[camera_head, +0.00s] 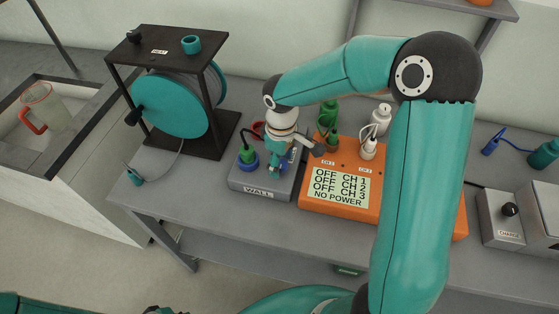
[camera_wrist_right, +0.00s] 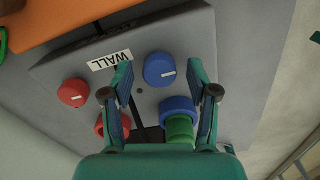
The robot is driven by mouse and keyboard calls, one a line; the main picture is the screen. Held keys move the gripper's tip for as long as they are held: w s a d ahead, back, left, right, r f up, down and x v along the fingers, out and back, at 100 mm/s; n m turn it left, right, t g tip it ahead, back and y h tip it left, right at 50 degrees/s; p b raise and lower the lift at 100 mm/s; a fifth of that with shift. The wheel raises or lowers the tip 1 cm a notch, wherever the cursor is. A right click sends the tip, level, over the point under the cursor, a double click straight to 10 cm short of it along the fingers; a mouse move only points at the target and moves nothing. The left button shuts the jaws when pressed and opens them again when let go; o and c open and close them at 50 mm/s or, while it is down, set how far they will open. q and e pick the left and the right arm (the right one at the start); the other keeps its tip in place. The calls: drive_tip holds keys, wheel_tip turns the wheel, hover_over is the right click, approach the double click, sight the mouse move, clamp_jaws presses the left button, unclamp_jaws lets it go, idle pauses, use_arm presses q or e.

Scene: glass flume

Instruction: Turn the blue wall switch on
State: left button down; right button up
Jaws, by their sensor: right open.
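The grey wall box (camera_head: 236,182) stands on the bench, with its WALL label facing front. In the right wrist view, the blue switch (camera_wrist_right: 160,68) is a round knob with a short white mark. My right gripper (camera_wrist_right: 159,75) is open over the box (camera_wrist_right: 195,45), pointing down, with the knob between its fingertips in the picture. I cannot tell whether they touch it. In the head view my right gripper (camera_head: 281,170) hides most of the switch.
A red knob (camera_wrist_right: 73,93), a red socket (camera_wrist_right: 110,127) and a green plug (camera_wrist_right: 180,128) in a blue ring share the box. The orange unit (camera_head: 340,209) beside it reads OFF on its channels and NO POWER. A reel (camera_head: 170,105) stands left.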

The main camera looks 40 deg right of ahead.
clamp_jaws()
drive_tip(key=shift+a, duration=0.1)
